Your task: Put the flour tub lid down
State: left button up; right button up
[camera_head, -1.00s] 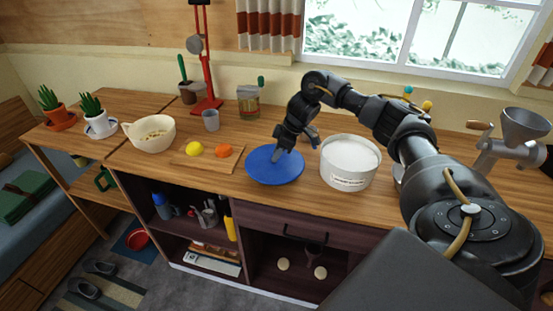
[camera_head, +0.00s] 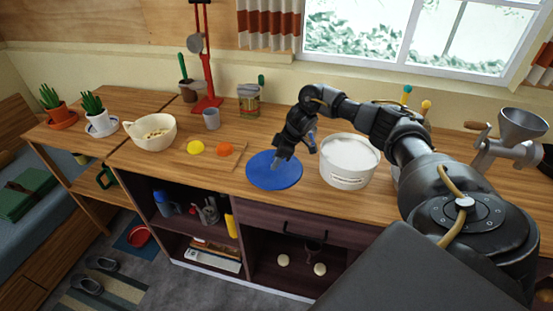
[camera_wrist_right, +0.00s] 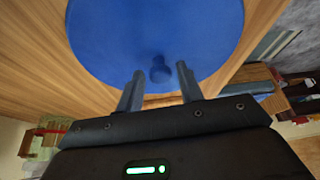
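The flour tub lid (camera_head: 262,177) is a flat blue disc with a small knob. It appears to lie flat on the wooden counter, left of the tub and near the front edge. My right gripper (camera_head: 280,160) is above it. In the right wrist view the fingers of my right gripper (camera_wrist_right: 160,76) stand apart, with the lid's blue knob (camera_wrist_right: 160,72) between their tips and a gap on each side. The lid (camera_wrist_right: 110,40) fills the upper part of that view. The white flour tub (camera_head: 347,177) stands uncovered, with white contents. My left gripper is not in view.
A cutting board (camera_head: 215,163) with a yellow and an orange item lies close left of the lid. A cream bowl (camera_head: 151,137), a grey cup (camera_head: 211,119) and a jar (camera_head: 249,102) stand farther left and back. A metal grinder (camera_head: 515,135) stands at right.

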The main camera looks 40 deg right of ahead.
jog(key=shift+o, duration=0.7)
jog(key=shift+r, duration=0.25)
jog(key=b+v, duration=0.2)
jog(key=v, duration=0.4)
notch_tip(320, 180, up, 5)
send_over(284, 168)
jog(key=s+d, duration=0.2)
jog(key=shift+w+a+r+p, duration=0.1)
jog(key=shift+a+r+p, duration=0.05)
jog(key=shift+a+p, duration=0.15)
